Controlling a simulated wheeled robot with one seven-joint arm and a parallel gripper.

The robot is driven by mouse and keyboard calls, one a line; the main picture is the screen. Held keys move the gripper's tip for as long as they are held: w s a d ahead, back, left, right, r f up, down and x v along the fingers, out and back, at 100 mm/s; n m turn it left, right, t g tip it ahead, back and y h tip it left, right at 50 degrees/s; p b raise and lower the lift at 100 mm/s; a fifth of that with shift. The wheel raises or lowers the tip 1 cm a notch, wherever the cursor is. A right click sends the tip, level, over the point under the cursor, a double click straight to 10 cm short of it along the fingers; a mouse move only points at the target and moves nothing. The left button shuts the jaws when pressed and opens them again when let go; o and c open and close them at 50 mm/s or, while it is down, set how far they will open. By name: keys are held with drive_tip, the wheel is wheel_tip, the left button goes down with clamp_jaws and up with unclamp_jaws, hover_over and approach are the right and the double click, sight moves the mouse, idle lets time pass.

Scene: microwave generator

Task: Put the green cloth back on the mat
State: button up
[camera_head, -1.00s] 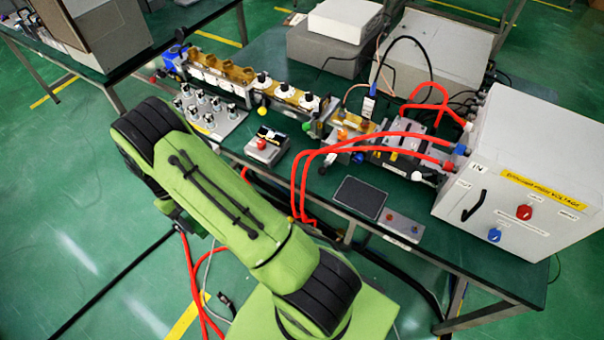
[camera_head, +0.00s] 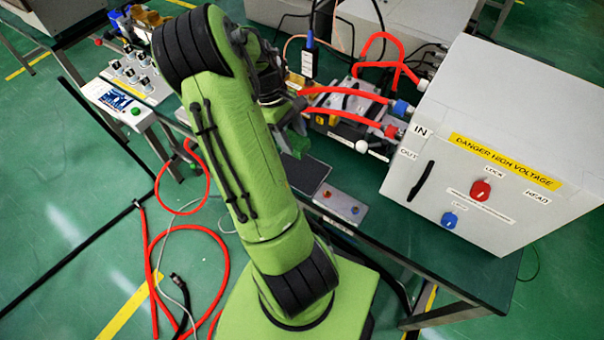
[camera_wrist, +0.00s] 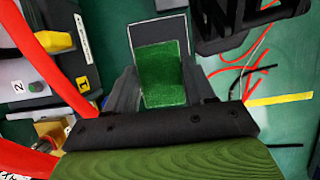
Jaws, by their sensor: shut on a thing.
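The green cloth (camera_wrist: 165,72) is held between the two fingers of my gripper (camera_wrist: 163,92) in the wrist view. The dark mat (camera_wrist: 150,33) with a pale edge shows just beyond the cloth, and the cloth overlaps part of it in the picture. I cannot tell whether the cloth touches the mat. In the head view the mat (camera_head: 306,175) lies near the bench's front edge, partly hidden by my arm.
A small grey box with buttons (camera_head: 340,206) sits right of the mat. Red hoses (camera_head: 345,97) run behind it to the large grey high-voltage cabinet (camera_head: 480,150) at the right. Cables (camera_head: 180,260) lie on the floor at the left.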

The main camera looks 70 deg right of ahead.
drive_tip(key=f+b, duration=0.1)
drive_tip(key=f, duration=0.5)
drive_tip(key=s+f+b, duration=0.1)
drive_tip(key=f, duration=0.3)
drive_tip(key=shift+d+b, duration=0.2)
drive_tip(key=shift+b, duration=0.15)
drive_tip(key=shift+f, duration=0.1)
drive_tip(key=o, duration=1)
